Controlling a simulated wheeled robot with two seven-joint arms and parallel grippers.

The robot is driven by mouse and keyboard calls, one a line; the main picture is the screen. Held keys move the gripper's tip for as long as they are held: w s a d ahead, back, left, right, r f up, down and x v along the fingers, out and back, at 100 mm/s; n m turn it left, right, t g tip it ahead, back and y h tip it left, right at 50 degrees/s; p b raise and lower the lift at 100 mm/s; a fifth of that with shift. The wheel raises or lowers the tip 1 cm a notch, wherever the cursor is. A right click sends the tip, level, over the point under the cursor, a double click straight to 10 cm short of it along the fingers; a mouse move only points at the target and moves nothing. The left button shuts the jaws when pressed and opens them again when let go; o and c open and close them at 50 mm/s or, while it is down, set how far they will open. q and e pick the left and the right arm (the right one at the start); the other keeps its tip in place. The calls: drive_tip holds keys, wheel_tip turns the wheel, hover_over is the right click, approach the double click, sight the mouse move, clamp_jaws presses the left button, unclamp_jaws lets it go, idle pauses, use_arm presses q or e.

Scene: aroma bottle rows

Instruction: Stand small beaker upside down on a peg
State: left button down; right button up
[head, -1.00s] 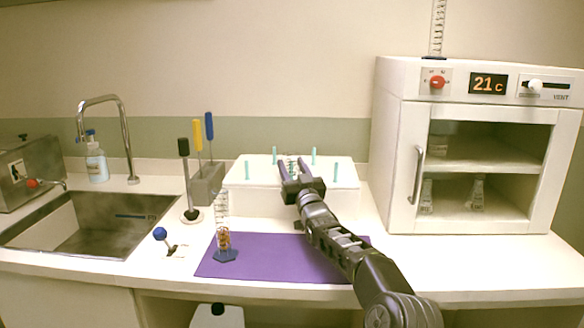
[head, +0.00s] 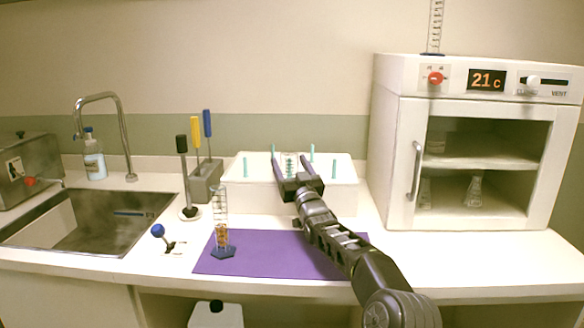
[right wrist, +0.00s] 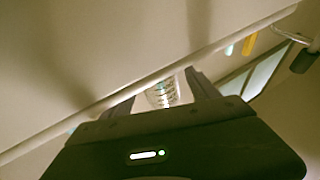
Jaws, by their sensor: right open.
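The small beaker (head: 289,158), clear with graduation marks, is at the white peg rack (head: 240,199). A teal peg appears to show through it, so it seems to stand over that peg. Which end is up is too small to tell. My right gripper (head: 290,167) is open, with one finger on each side of the beaker. In the right wrist view the beaker (right wrist: 162,94) shows between the fingers, partly hidden by the gripper body. Other teal pegs (head: 247,167) stand bare on the rack. My left gripper is not in view.
A graduated cylinder (head: 222,235) with brown contents stands on the purple mat (head: 270,260). A tool holder (head: 205,183) stands left of the rack. A white oven (head: 390,150) is at right, a sink (head: 80,225) at left. The counter right of the mat is clear.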

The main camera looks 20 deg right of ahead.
drive_tip(key=shift+s, duration=0.2)
drive_tip(key=shift+s+f+b, duration=0.2)
drive_tip(key=shift+s+b, duration=0.15)
drive_tip(key=shift+s, duration=0.2)
drive_tip(key=s+b, duration=0.1)
drive_tip(key=s, duration=1)
drive_tip(key=shift+s+d+b, duration=0.15)
drive_tip(key=shift+s+b, duration=0.2)
drive_tip(key=shift+b, duration=0.05)
